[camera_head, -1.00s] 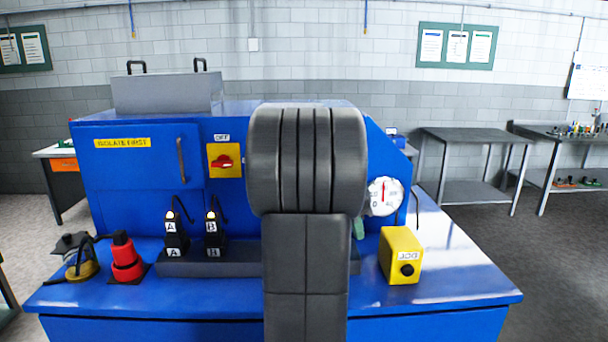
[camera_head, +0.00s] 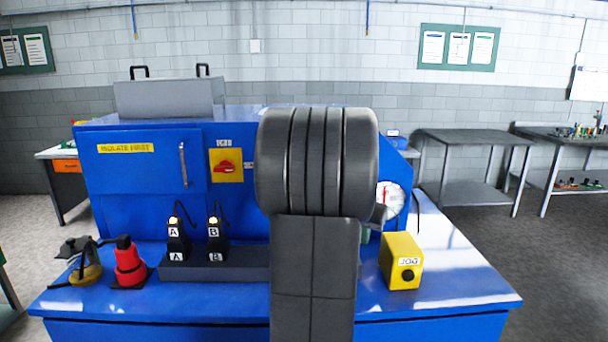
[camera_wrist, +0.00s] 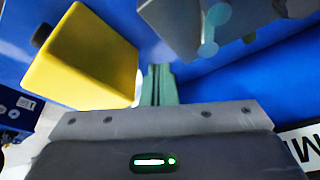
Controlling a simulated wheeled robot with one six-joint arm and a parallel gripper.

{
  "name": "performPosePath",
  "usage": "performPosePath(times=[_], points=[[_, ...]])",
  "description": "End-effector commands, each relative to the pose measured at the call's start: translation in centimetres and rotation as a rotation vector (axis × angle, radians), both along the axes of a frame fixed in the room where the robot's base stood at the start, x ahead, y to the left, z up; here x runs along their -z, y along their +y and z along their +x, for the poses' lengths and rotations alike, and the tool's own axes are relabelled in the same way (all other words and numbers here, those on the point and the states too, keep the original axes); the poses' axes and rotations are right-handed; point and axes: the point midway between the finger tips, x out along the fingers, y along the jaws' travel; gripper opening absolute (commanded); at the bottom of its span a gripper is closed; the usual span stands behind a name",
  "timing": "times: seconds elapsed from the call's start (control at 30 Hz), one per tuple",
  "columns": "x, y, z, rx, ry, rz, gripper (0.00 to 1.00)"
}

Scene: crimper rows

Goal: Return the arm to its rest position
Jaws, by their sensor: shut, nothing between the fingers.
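My arm stands dark grey in the middle of the head view and hides the centre of the blue machine (camera_head: 140,205). My gripper (camera_wrist: 159,80) shows in the wrist view as two greenish fingers close together, shut and empty. In the head view only a small greenish part of it (camera_head: 365,234) shows behind my arm, left of the yellow JOG box (camera_head: 401,262). In the wrist view the JOG box (camera_wrist: 85,60) lies to the left of the fingers, with a visible gap at the fingertips.
A red-and-black plug-like item (camera_head: 128,265) and a yellow-based item (camera_head: 86,273) stand on the left of the bench (camera_head: 200,300). Black A and B units (camera_head: 177,240) sit on a dark block. A dial gauge (camera_head: 394,202) is behind my arm. The bench's right front is clear.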

Motion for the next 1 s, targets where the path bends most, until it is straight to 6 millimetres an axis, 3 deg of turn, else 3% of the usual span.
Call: performPosePath(times=[0.63, 1.0], points=[[0.04, -0.11, 0.20, -0.046, 0.001, 0.000, 0.00], [-0.12, 0.53, -0.35, 0.143, 0.020, 0.021, 0.00]])
